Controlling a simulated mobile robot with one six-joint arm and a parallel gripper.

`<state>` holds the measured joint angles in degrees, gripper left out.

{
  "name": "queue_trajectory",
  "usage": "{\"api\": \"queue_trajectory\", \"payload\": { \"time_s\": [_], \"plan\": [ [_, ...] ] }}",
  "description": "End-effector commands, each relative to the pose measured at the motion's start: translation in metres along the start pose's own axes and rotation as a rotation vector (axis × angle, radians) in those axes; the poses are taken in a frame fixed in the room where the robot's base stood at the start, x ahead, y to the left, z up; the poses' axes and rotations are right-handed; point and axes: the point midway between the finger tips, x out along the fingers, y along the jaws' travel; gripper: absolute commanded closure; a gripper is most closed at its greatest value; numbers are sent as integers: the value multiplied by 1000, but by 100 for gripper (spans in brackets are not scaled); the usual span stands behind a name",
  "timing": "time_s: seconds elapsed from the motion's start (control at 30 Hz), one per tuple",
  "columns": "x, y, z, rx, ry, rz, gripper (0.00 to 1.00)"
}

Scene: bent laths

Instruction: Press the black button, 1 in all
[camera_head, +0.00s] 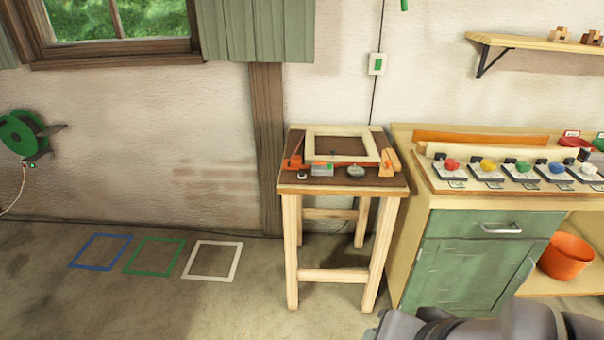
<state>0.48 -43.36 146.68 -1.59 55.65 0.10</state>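A row of coloured buttons stands on a pale panel (450,184) on top of the green cabinet bench at the right. From left to right their caps are red (451,164), yellow (488,165), green (523,166), blue (557,168) and whitish (588,169). Small black parts sit behind the caps, and a larger black piece (584,155) stands at the right end. I cannot tell whether any of these is the black button. Grey links of my arm show at the bottom right. My gripper's fingers are not visible.
A small wooden table (300,188) left of the bench holds a pale frame (310,146), an orange tool and small devices. An orange bucket (567,257) sits on the bench's lower shelf. Blue, green and white floor outlines lie at left. Floor before the table is clear.

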Motion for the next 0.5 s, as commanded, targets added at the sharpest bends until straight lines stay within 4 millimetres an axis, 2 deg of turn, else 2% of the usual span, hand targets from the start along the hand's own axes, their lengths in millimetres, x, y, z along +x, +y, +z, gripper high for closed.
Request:
{"api": "queue_trajectory", "payload": {
  "time_s": [0.03,0.1,0.13,0.5],
  "plan": [
    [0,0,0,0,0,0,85],
    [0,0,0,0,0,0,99],
    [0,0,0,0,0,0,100],
    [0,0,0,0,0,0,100]
  ]
}}
